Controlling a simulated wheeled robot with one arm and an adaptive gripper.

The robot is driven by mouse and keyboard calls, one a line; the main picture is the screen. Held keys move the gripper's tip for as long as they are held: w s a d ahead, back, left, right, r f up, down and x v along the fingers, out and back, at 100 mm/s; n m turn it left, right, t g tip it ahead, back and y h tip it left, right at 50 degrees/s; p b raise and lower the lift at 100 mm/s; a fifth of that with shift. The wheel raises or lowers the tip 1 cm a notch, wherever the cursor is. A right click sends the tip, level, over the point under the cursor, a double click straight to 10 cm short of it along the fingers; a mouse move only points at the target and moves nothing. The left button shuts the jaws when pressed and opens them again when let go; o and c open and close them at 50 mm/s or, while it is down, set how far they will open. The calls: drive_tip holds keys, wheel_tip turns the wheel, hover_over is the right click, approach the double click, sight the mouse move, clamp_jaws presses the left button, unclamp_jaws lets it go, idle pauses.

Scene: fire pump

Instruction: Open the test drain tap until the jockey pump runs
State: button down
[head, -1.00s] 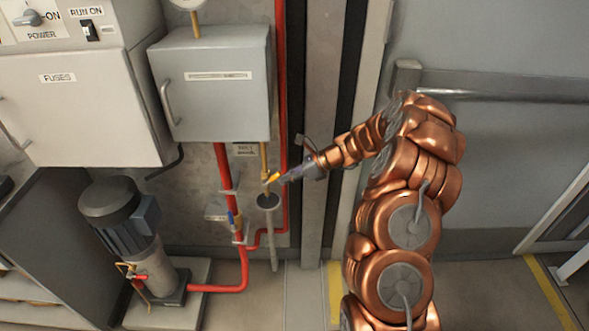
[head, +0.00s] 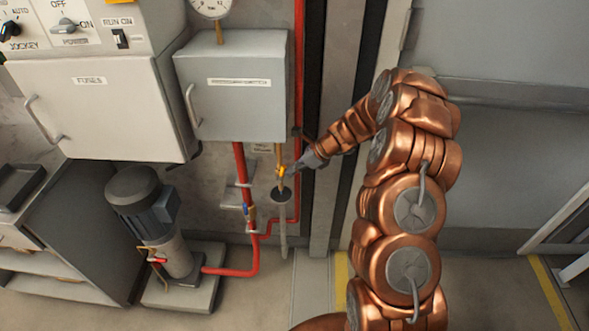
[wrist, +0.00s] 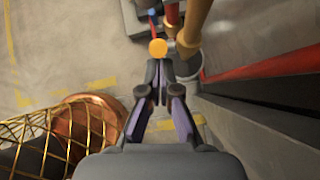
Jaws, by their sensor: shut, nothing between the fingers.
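The test drain tap has a yellow handle (head: 289,171) on a thin brass pipe below the grey pressure switch box (head: 236,97). In the wrist view the handle end shows as an orange knob (wrist: 158,47) just beyond my fingertips. My gripper (head: 298,167) is shut and empty, close on the right side of the handle; it also shows in the wrist view (wrist: 159,70). I cannot tell whether it touches the handle. A dark drain funnel (head: 282,197) is under the tap. The jockey pump (head: 147,215) stands at lower left; I cannot see whether it runs.
Red pipes (head: 240,180) run beside the tap and down to the pump. A control cabinet (head: 95,105) with switches is at upper left. A pressure gauge (head: 211,6) is partly cut off at the top. A grey door (head: 510,150) stands right of my arm.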

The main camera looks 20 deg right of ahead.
drive_tip(key=shift+r, duration=0.2)
drive_tip(key=shift+r+p, duration=0.65)
drive_tip(key=shift+p, duration=0.15)
drive_tip(key=shift+d, duration=0.1)
drive_tip(key=b+v, duration=0.1)
drive_tip(key=v, duration=1)
drive_tip(key=shift+s+d, duration=0.25)
drive_tip(key=shift+s, duration=0.25)
